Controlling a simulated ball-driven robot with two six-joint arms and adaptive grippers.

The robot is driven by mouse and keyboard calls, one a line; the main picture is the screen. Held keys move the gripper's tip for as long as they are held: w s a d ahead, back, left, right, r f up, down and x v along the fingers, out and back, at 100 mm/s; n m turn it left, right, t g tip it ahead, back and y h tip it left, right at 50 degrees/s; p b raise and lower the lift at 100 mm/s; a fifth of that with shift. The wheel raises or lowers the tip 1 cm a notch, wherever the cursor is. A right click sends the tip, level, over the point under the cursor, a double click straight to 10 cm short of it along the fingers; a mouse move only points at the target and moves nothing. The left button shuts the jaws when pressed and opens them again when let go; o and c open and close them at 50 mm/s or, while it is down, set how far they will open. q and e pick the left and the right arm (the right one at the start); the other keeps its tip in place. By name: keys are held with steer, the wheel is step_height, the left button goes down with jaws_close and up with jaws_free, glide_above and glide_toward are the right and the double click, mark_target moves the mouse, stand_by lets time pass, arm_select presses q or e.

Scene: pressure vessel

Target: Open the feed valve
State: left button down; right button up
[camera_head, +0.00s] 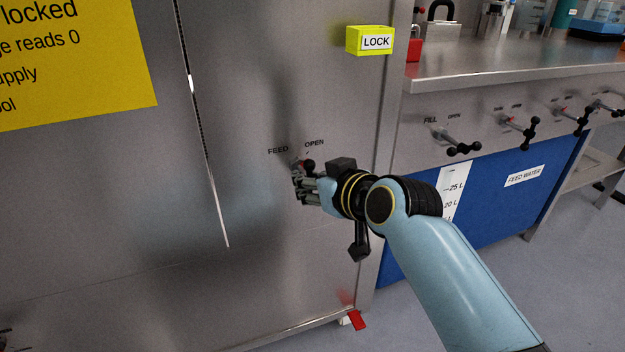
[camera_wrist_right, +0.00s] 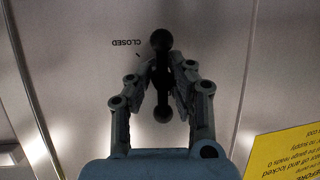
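The feed valve handle (camera_wrist_right: 162,78) is a dark bar with round black knobs at its ends. In the right wrist view it stands upright in the picture between my right gripper's fingers (camera_wrist_right: 163,85). Both fingers lie against its sides, and the gripper looks shut on it. An upside-down CLOSED label (camera_wrist_right: 127,43) is left of the upper knob. In the head view my right gripper (camera_head: 304,184) is at the steel panel just below the FEED and OPEN labels and hides most of the handle; a black knob (camera_head: 309,164) shows above the fingers. My left gripper is not in view.
A yellow LOCK box (camera_head: 370,41) is on the panel above. A yellow sign (camera_head: 75,60) is at upper left. To the right, a steel bench (camera_head: 500,65) has several similar valve handles, including the FILL valve (camera_head: 458,143), above a blue feed water tank (camera_head: 490,205).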

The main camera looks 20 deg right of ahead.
steer(key=o, duration=0.3)
steer(key=shift+a, duration=0.4)
steer(key=shift+o, duration=0.2)
steer(key=shift+d, duration=0.1)
steer(key=shift+s+d+r, duration=0.1)
steer(key=shift+s+d, duration=0.05)
steer(key=shift+s, duration=0.25)
steer(key=v, duration=1.1)
steer(key=shift+r, duration=0.15)
